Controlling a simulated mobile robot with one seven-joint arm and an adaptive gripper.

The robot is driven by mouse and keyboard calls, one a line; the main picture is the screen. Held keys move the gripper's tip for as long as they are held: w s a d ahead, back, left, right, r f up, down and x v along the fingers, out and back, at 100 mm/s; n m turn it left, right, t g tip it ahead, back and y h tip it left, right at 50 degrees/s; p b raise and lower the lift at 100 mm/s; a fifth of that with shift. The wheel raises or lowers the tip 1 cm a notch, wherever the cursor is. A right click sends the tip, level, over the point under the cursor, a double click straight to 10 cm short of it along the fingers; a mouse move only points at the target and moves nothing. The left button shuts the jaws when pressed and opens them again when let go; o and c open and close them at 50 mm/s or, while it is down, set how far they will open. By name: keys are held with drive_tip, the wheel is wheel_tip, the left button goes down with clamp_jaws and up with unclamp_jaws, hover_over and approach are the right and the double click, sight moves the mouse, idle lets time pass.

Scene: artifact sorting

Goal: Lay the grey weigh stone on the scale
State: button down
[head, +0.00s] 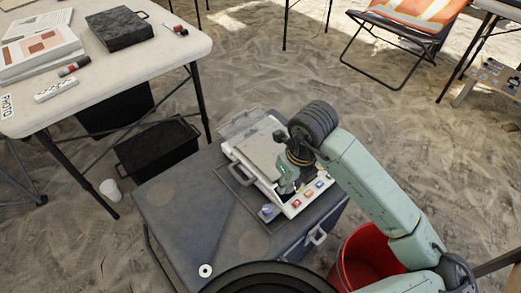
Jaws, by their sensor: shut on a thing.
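The scale (262,151), white with a grey plate and a row of coloured buttons at its front, stands on a dark grey case. My gripper (283,188) points down over the scale's front part, at the near edge of the plate. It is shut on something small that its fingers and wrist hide. I cannot make out the grey weigh stone for certain, nor whether the held thing touches the plate. A small blue-grey piece (268,212) shows by the scale's front left corner, just below my fingers.
The dark grey case (165,222) has free room on its left; a white ring-shaped thing (205,270) lies near its front edge. A red bucket (368,258) stands right of the case. A white table (120,70) with papers and a black box (118,28) stands upper left.

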drive_tip(key=w+p, duration=0.1)
drive_tip(key=w, duration=0.4)
drive_tip(key=w+a+f+p, duration=0.1)
drive_tip(key=w+p, duration=0.1)
drive_tip(key=w, duration=0.3)
drive_tip(key=w+a+p, duration=0.1)
drive_tip(key=w, duration=0.4)
drive_tip(key=shift+w+f, duration=0.2)
drive_tip(key=shift+w, duration=0.1)
drive_tip(key=shift+w+f+p, duration=0.1)
drive_tip(key=shift+f+p, duration=0.3)
drive_tip(key=shift+f, duration=1.55)
drive_tip(key=c, duration=1.2)
unclamp_jaws()
drive_tip(key=shift+r, duration=0.25)
drive_tip(key=r, duration=0.4)
drive_tip(key=s+r+b, duration=0.1)
drive_tip(key=r, duration=0.2)
drive_tip(key=d+r, duration=0.1)
drive_tip(key=r, duration=0.3)
drive_tip(key=shift+s+r+b, duration=0.25)
drive_tip(key=shift+r+b, duration=0.05)
drive_tip(key=shift+r, duration=0.05)
